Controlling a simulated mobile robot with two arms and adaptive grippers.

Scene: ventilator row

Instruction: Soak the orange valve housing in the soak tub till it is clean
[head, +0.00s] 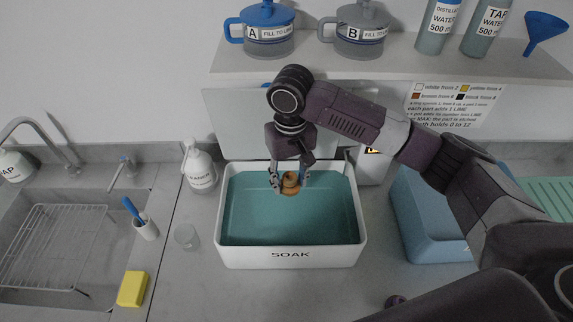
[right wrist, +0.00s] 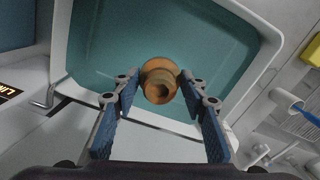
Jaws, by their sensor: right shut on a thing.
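The orange valve housing (head: 291,184) is held between the fingers of my right gripper (head: 290,182), over the back half of the soak tub (head: 290,257). In the right wrist view the housing (right wrist: 160,80) shows brownish orange, with a darker hole in its middle, between the two blue fingertips (right wrist: 160,88). The tub is white, marked SOAK, and holds teal liquid. I cannot tell whether the housing's underside touches the liquid. My left gripper is not in view.
A sink (head: 60,245) with a rack is at the left. A washer bottle (head: 199,168), a small clear cup (head: 186,236) and a yellow sponge (head: 132,289) stand left of the tub. A blue tub (head: 425,215) is at the right. A shelf (head: 330,65) with jugs A and B overhangs behind.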

